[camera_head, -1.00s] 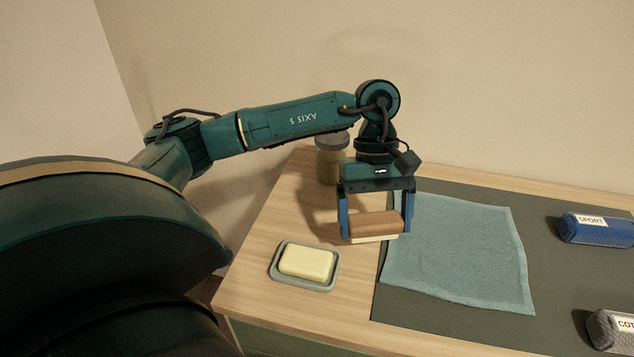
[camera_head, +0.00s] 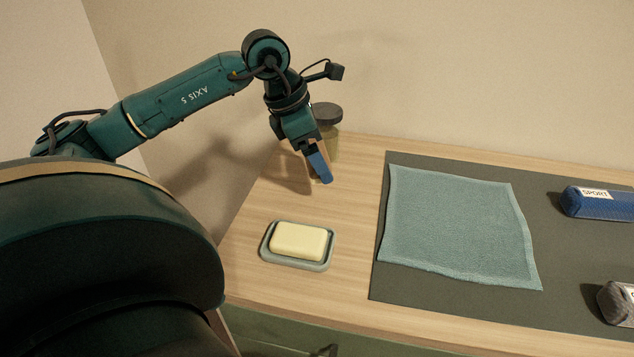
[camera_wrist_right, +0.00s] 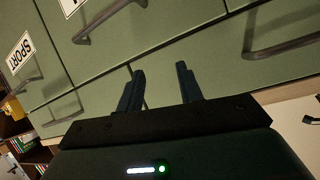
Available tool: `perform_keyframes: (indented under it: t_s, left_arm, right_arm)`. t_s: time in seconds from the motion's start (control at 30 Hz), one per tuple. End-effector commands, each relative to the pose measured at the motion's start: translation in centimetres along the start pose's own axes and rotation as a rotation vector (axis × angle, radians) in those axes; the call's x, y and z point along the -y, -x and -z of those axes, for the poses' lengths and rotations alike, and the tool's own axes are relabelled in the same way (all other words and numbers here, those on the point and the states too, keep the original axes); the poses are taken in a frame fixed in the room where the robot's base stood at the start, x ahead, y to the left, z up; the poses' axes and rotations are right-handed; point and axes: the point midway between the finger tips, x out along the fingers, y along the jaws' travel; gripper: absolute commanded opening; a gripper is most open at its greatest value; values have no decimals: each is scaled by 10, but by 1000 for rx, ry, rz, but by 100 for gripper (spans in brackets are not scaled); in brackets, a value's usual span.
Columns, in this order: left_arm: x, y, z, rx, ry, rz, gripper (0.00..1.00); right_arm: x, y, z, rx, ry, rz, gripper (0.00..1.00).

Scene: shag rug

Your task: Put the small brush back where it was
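My left gripper (camera_head: 320,172) is beside the lidded jar, turned edge-on to the head camera, with one blue finger showing and pointing down. The small brush, brown with a pale underside in the earlier head view, is not clearly visible now. It does not show on the open tabletop, and the near finger hides the space between the fingers, so I cannot tell whether it is still held. My right gripper (camera_wrist_right: 160,88) is open and empty in the right wrist view, with its two dark fingers apart in front of green drawer fronts.
The jar (camera_head: 327,114) stands at the back left of the wooden tabletop (camera_head: 345,225). Yellow soap (camera_head: 299,240) sits in a grey dish (camera_head: 266,253). A teal cloth (camera_head: 455,225) lies on a dark mat (camera_head: 400,289). A blue SPORT roll (camera_head: 600,205) and a grey roll (camera_head: 616,303) lie right.

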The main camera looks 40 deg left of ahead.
Motion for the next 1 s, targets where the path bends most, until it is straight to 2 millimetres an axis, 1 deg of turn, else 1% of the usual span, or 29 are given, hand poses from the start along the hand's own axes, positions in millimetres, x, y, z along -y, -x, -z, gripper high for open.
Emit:
perform_keyframes:
  t_s: [0.03,0.17,0.27,0.4,0.47,0.53,0.77,0.87,0.9,1.0]
  left_arm:
    - [0,-10,5,-4,1,2,65]
    - [0,-21,9,0,-1,1,65]
    - [0,-31,14,-2,-1,3,65]
    - [1,-52,22,-2,-2,4,65]
    - [0,-57,24,-1,-2,2,65]
    - [0,-60,25,0,-3,1,65]
    - [0,-60,25,1,-3,0,65]
    - [0,-64,26,1,-3,0,65]
    - [0,-64,27,1,-3,0,87]
    - [0,-63,26,1,-3,1,95]
  right_arm:
    - [0,1,1,-8,1,-1,36]
    - [0,2,6,-24,3,-2,36]
    - [-1,2,5,-24,5,-3,36]
    - [-2,2,4,-25,7,-6,36]
    - [-2,2,3,-24,8,-7,36]
    - [-2,2,3,-24,8,-7,36]
    - [-2,3,3,-23,9,-7,36]
    - [-3,2,0,-25,10,-8,36]
    - [-3,2,1,-29,12,-9,36]
    - [-3,5,3,-30,12,-9,36]
